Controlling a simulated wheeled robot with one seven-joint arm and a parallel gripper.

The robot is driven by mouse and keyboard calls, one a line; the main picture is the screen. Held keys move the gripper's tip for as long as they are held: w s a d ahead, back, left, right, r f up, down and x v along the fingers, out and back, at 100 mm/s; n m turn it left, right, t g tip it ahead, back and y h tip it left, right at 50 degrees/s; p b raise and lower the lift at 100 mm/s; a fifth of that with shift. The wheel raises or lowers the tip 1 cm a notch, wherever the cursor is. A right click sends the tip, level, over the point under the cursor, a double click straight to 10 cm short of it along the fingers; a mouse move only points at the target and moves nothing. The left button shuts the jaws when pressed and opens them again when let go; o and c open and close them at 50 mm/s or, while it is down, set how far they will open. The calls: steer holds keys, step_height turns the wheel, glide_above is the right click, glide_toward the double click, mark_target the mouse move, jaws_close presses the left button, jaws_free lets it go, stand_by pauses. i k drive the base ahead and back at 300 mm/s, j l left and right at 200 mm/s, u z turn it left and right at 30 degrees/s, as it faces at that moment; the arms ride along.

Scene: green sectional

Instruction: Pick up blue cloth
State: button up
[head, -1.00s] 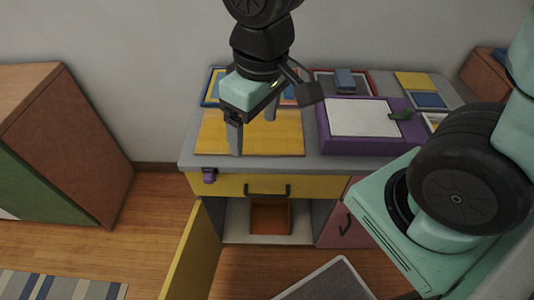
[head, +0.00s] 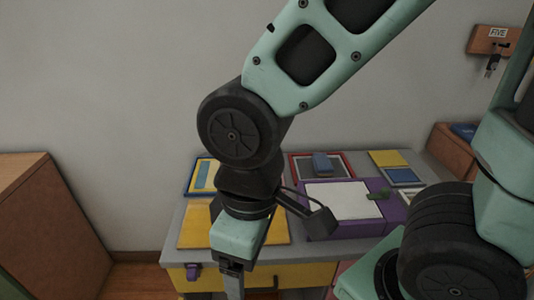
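No blue cloth can be made out for sure. A small blue block-like thing (head: 322,162) lies in a red-framed grey tray at the back of the table. A flat blue patch (head: 404,176) lies to its right, below a yellow one. My gripper (head: 233,282) points down at the front left of the table, well away from both. Its fingertips are cut off by the bottom edge, so whether it is open or shut is hidden.
The grey table (head: 178,242) holds a yellow board (head: 194,226), a purple-framed white panel (head: 342,199) and a blue-framed picture (head: 203,174). A brown cabinet (head: 62,235) stands at left.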

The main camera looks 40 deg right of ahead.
mark_target(323, 167)
steer(key=i+l+z, duration=0.1)
steer(key=z, duration=0.25)
steer(key=i+z, duration=0.1)
steer(key=z, duration=0.25)
steer(key=i+z, duration=0.1)
steer(key=z, duration=0.25)
